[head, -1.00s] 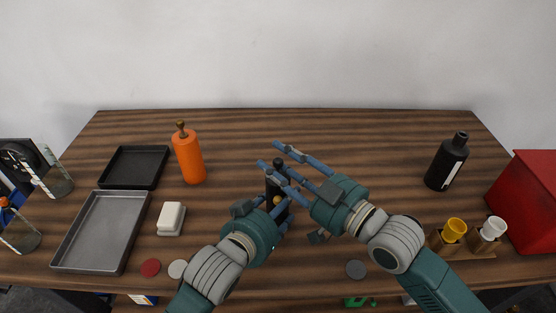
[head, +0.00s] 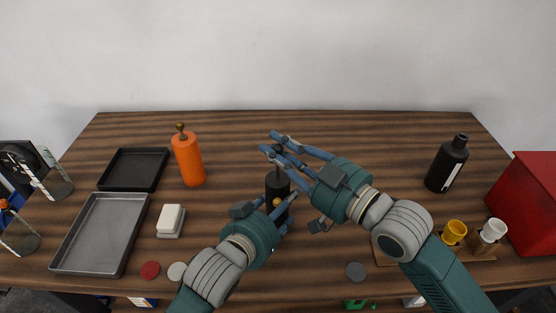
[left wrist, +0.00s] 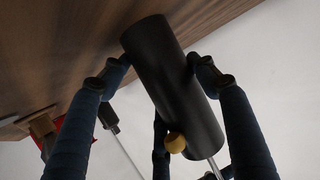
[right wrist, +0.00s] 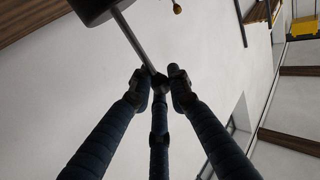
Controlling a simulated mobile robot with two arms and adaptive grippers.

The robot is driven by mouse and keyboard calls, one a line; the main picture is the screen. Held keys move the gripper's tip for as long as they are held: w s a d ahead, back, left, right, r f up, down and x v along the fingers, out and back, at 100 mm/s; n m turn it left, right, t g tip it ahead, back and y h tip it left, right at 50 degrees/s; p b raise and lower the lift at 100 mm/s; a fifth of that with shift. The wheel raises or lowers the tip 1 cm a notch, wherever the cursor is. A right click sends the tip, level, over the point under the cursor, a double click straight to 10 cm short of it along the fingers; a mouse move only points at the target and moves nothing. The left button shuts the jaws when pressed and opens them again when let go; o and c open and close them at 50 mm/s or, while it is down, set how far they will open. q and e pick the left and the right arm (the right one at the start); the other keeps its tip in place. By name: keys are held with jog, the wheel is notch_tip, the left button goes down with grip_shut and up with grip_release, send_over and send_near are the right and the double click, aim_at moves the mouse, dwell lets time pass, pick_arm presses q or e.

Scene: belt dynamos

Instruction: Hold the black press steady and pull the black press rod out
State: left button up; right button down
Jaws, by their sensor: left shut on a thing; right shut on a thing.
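The black press (head: 278,186) stands upright at the middle of the table, a dark cylinder with a small yellow knob low on its side. My left gripper (head: 276,207) is shut on its body; in the left wrist view its fingers lie on both sides of the cylinder (left wrist: 172,85). The press rod (head: 278,164) is thin and grey and sticks up from the press top; it also shows in the right wrist view (right wrist: 132,38). My right gripper (head: 283,150) is shut on the rod's dark end (right wrist: 158,82), above the press. The fingers partly hide it.
An orange bottle (head: 189,160) stands to the left, near a dark tray (head: 134,169) and a grey tray (head: 62,263). A black bottle (head: 447,163), yellow and white cups and a red box (head: 530,200) are at right. The back middle is clear.

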pick_arm(q)
jog(key=shift+f, duration=0.35)
pick_arm(e)
jog(key=shift+a+r, duration=0.1)
jog(key=shift+r, duration=0.6)
jog(key=c, duration=1.7)
grip_release()
jog(key=shift+s, duration=0.1)
jog(key=shift+f, duration=0.15)
pick_arm(q)
jog(key=shift+s, duration=0.1)
pick_arm(e)
jog(key=shift+f, duration=0.1)
jog(key=shift+s+d, duration=0.2)
jog(key=shift+d, duration=0.1)
jog(key=shift+v, duration=5.65)
